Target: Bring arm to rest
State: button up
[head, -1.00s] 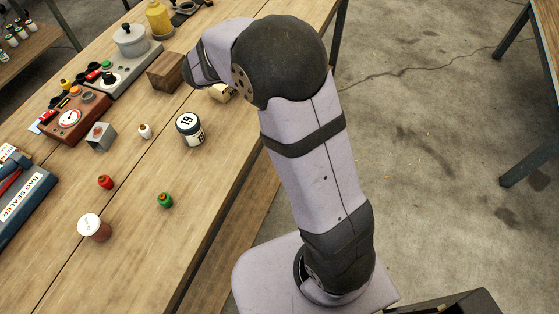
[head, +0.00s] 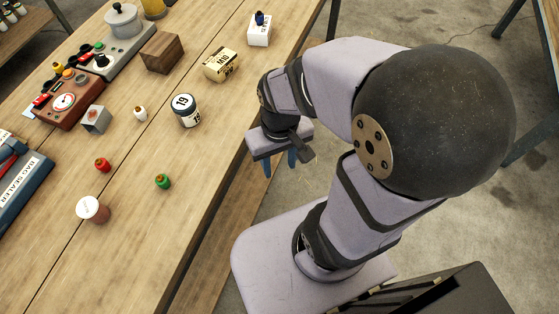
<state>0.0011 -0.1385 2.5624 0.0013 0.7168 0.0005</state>
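My arm is folded back near its base, off the front edge of the wooden table (head: 205,200). My gripper (head: 280,166) hangs pointing down beside the table edge, over the floor. Two blue fingertips show below its body with a gap between them, and I see nothing held there. The arm's large dark elbow fills the right of the view.
Concrete floor lies right.

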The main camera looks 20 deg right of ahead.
notch_tip(320, 180, up, 9)
jog(key=p, duration=0.9)
